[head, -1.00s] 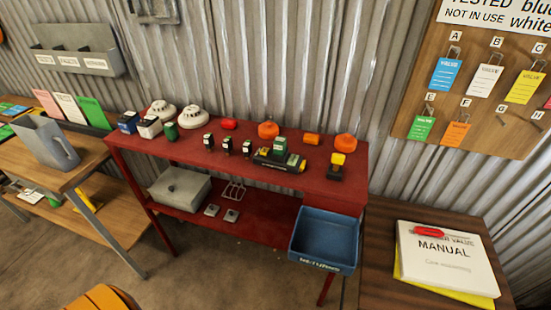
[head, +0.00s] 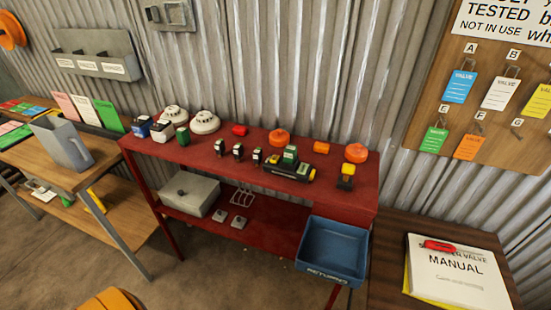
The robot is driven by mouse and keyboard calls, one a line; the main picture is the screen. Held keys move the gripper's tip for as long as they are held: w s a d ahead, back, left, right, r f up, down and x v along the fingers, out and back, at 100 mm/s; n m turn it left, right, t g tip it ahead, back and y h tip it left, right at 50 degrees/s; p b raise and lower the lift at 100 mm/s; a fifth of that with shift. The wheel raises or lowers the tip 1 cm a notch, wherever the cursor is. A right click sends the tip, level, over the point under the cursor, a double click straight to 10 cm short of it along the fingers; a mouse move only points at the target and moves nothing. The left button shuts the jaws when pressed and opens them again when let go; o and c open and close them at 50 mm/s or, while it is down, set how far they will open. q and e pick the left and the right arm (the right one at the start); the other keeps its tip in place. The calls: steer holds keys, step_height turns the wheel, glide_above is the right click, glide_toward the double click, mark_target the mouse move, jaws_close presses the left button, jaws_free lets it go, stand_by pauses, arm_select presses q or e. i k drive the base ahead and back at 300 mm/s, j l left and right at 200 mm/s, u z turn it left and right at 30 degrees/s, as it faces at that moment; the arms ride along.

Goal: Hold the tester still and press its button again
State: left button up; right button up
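A red workbench (head: 215,170) holds several small devices, and I cannot tell for certain which is the tester. No button can be made out at this size. Neither gripper is in view, and nothing is seen touching these devices.
A blue returns bin (head: 333,246) hangs at the bench's front right. A brown table (head: 390,262) with a manual (head: 456,268) stands at right. An orange rounded thing (head: 112,299) shows at the bottom edge.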

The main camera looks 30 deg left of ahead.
mark_target(274, 158)
steer(key=j+z, duration=0.1)
steer(key=j, duration=0.3)
steer(key=k+j+z, duration=0.1)
steer(key=j, duration=0.35)
steer(key=j+z, duration=0.1)
steer(key=j, duration=0.3)
steer(key=k+j+z, duration=0.15)
steer(key=j, duration=0.25)
steer(key=k+j+z, duration=0.1)
steer(key=j, duration=0.3)
steer(key=k+j+z, duration=0.1)
steer(key=j, duration=0.25)
steer(key=k+j+z, duration=0.1)
steer(key=j, duration=0.3)
